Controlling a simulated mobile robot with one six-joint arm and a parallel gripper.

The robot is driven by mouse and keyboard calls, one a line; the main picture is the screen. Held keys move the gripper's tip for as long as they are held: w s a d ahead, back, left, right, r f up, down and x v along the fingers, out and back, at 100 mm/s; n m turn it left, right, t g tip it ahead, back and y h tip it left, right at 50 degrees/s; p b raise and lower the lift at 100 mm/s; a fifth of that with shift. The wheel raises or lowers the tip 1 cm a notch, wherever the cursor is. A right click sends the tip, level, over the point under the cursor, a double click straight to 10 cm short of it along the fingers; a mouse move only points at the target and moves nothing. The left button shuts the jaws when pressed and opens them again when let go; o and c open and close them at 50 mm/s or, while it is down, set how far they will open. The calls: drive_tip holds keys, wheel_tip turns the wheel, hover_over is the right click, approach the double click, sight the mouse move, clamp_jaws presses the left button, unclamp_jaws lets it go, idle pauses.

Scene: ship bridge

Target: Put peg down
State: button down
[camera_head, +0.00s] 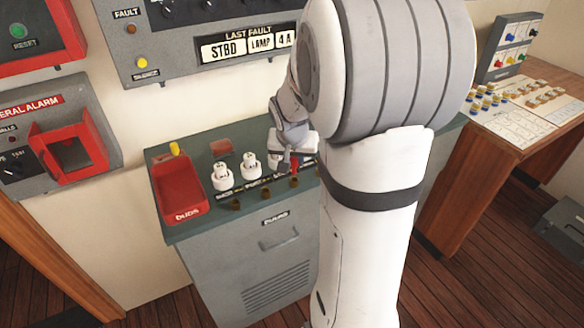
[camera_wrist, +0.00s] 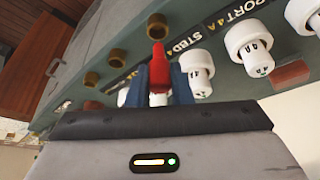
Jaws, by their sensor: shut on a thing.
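A red peg (camera_wrist: 158,66) is held between the blue fingertips of my gripper (camera_wrist: 159,88) in the wrist view. Its red tip points away from the gripper, close to a brass socket (camera_wrist: 157,26); whether they touch I cannot tell. In the head view the red peg (camera_head: 294,164) shows beneath my gripper (camera_head: 287,158), above the front edge of the green-topped cabinet (camera_head: 188,225). Brass sockets (camera_head: 235,205) line that front edge. The peg's lower end is hard to make out.
White round fittings (camera_head: 221,176) stand behind the socket row, close to my gripper; they also show in the wrist view (camera_wrist: 250,50). A red tray (camera_head: 180,192) sits at the cabinet's left. A wooden desk (camera_head: 462,180) with small coloured parts stands at right.

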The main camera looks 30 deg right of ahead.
sight(294, 165)
drive_tip(key=shift+f, duration=1.6)
drive_tip(key=shift+s, duration=0.1)
drive_tip(key=shift+f+b, duration=0.35)
drive_tip(key=shift+b, duration=0.15)
drive_tip(key=c, duration=1.3)
unclamp_jaws()
drive_tip(key=shift+r, duration=0.15)
